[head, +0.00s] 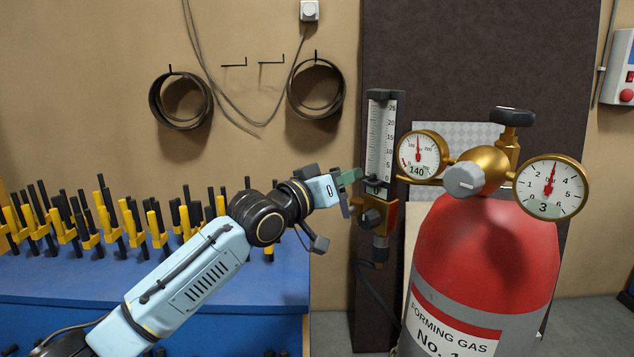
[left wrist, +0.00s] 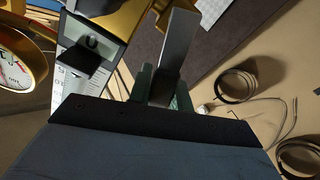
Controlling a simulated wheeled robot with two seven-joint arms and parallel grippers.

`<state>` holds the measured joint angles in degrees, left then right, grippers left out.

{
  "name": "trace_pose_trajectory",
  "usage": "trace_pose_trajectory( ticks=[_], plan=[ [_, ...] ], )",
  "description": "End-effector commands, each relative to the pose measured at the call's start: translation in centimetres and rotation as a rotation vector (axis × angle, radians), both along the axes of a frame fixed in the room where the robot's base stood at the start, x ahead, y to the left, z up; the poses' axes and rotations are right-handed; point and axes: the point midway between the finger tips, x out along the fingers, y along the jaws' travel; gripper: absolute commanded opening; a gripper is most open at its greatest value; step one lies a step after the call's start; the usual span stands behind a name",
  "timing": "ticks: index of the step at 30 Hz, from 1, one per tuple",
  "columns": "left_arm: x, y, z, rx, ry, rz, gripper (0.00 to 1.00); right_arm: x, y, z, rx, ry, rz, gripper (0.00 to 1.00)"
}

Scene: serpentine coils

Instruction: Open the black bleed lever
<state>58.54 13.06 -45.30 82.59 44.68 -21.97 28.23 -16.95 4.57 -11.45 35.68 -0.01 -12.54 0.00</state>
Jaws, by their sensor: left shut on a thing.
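My left gripper (head: 347,180) reaches in from the left to the flowmeter's lower end and is shut on the black bleed lever (head: 345,206). The lever shows as a short dark strip just below the fingers, beside the brass block (head: 390,212). In the left wrist view the lever (left wrist: 178,45) is a flat dark-grey bar between the greenish fingertips (left wrist: 162,88). Its far end runs up towards brass fittings. The fingers hide part of it. A black knob (head: 372,218) sits on the block's front. My right gripper is not in view.
The flowmeter tube (head: 380,135) stands above the block. Right of it are a red gas cylinder (head: 485,250), a gauge at 140 (head: 420,155), a gauge at 3 (head: 551,187) and a grey regulator knob (head: 464,180). A blue bench (head: 200,285) holds several yellow-and-black clamps (head: 105,210).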

Motion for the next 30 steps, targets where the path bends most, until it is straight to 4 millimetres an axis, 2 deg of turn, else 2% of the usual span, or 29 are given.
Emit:
trace_pose_trajectory(
  ticks=[4, 12, 30],
  plan=[
    [-0.5, -1.0, 0.2, 0.074, -0.078, -0.01, 0.0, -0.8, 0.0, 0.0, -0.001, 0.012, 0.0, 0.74],
    [-1.1, -1.6, 0.4, 0.16, -0.173, -0.011, 0.0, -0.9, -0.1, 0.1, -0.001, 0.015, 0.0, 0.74],
    [-1.3, -1.9, 0.4, 0.194, -0.21, -0.011, 0.0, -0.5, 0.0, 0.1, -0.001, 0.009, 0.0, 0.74]
  ],
)
